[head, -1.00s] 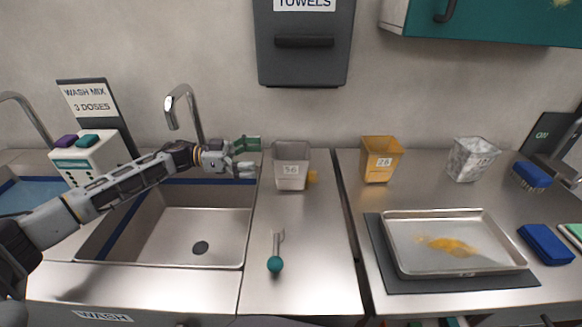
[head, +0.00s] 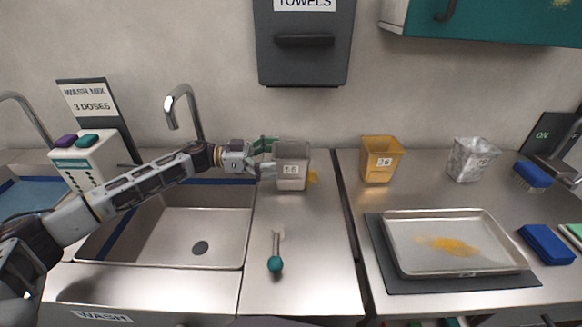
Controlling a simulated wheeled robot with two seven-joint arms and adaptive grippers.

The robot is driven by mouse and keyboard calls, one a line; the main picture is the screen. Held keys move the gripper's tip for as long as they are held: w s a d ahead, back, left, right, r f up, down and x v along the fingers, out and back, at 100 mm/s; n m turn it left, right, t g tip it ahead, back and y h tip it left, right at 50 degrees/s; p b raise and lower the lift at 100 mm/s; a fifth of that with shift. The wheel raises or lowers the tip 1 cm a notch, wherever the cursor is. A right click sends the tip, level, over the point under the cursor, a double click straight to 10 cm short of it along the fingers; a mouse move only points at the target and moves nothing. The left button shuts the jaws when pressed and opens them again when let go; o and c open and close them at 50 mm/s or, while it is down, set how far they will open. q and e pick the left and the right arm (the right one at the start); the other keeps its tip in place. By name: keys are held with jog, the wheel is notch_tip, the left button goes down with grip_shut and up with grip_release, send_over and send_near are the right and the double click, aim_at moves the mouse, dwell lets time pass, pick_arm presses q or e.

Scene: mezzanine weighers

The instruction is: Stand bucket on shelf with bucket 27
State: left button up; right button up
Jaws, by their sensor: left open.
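A grey translucent bucket (head: 293,166) with a number label, perhaps 56, stands upright on the steel counter right of the sink. An amber bucket (head: 380,160), labelled perhaps 26 or 28, stands upright on the counter to its right. A marbled grey-white bucket (head: 473,160) stands further right; its number is too small to read surely. My left gripper (head: 272,157) is open at the left side of the grey bucket, its fingers at the bucket's edge; I cannot tell whether they touch. No shelf with a bucket is in view. My right gripper is not in view.
A teal-ended tool (head: 275,263) lies in front. The sink (head: 225,222) and tap (head: 185,108) are at left.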

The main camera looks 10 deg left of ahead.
aim_at(307, 157)
pick_arm(q)
jog(key=d, duration=0.3)
jog(key=shift+w+f, duration=0.2)
jog(key=shift+w, duration=0.1)
jog(key=shift+w+d, duration=0.15)
jog(key=shift+d, duration=0.5)
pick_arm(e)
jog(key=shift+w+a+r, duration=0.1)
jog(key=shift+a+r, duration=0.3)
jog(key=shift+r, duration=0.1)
pick_arm(q)
jog(key=c, duration=1.2)
jog(key=shift+c, duration=0.3)
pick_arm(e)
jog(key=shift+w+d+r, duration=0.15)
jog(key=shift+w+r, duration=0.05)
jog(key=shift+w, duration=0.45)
pick_arm(q)
jog(key=shift+r, duration=0.15)
